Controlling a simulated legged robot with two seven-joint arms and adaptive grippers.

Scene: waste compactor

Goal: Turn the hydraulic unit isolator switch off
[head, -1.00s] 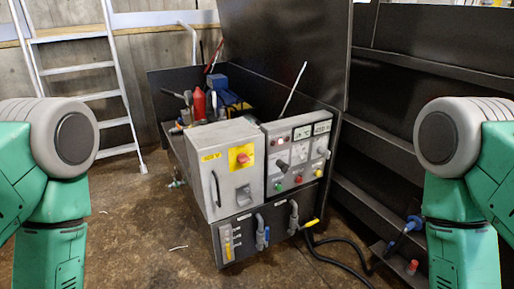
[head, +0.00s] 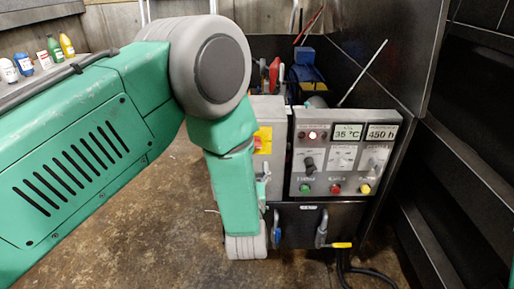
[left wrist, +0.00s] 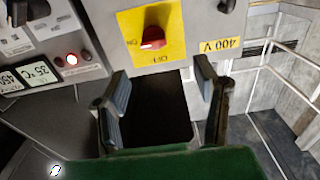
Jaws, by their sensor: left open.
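The isolator switch is a red rotary knob (left wrist: 152,38) on a yellow plate (left wrist: 171,22) on the grey cabinet. In the left wrist view, which is upside down, ON is at its left and OFF below it. The knob's handle seems to lie toward ON. In the head view, the yellow plate (head: 264,138) shows at the edge of my left arm. My left gripper (left wrist: 162,68) is open and empty in the left wrist view, its fingers short of the knob and not touching it. In the head view my arm mostly hides it. My right gripper is out of view.
The control panel (head: 343,152) with displays, knobs and coloured buttons stands beside the cabinet. Its lit red lamp (left wrist: 72,60) shows in the left wrist view. A 400 V label (left wrist: 221,46) is near the switch. Lever handles (head: 322,228) stick out below.

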